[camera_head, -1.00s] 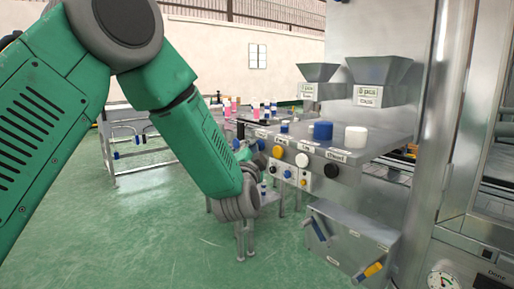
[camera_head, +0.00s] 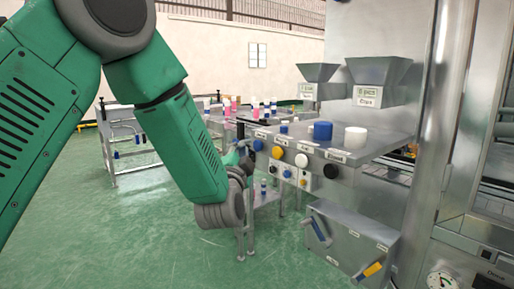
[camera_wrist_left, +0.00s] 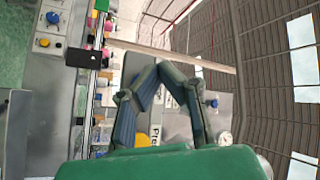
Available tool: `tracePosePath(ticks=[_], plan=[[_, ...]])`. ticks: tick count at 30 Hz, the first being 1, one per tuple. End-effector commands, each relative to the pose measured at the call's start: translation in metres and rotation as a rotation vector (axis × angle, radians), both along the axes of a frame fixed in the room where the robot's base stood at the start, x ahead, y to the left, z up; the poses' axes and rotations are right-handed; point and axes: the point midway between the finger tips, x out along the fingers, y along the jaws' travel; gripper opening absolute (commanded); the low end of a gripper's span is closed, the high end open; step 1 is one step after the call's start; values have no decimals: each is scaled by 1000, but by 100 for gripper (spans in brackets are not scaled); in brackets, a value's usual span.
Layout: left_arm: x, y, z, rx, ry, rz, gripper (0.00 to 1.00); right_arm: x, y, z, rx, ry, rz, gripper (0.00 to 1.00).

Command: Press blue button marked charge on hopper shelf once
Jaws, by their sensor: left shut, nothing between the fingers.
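The hopper shelf (camera_head: 385,148) is a steel ledge with a row of round buttons on its front face. The blue button (camera_head: 258,145) is at the left end of the row; its label is too small to read. My left gripper (camera_head: 247,152) is partly hidden behind my green forearm, close to the left of the blue button. Whether it touches the button cannot be told. In the left wrist view, my left gripper (camera_wrist_left: 160,67) has its fingertips together with nothing between them. The blue button is not clearly visible there. My right gripper is not in view.
Yellow (camera_head: 278,152), white (camera_head: 302,160) and black (camera_head: 331,171) buttons continue the row. Smaller buttons and a steel box sit below. Green floor is open at left.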

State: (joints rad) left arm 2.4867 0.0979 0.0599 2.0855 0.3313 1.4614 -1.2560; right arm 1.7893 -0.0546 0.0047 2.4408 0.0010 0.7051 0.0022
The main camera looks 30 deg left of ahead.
Motion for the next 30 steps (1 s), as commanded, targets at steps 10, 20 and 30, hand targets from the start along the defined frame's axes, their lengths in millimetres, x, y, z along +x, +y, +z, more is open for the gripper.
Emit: tracePosePath(ticks=[10,20,30], plan=[[-29,12,0,1,1,0,0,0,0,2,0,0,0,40],[-31,13,0,0,1,-1,0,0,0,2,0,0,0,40],[-31,13,0,0,1,-1,0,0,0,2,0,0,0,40]])
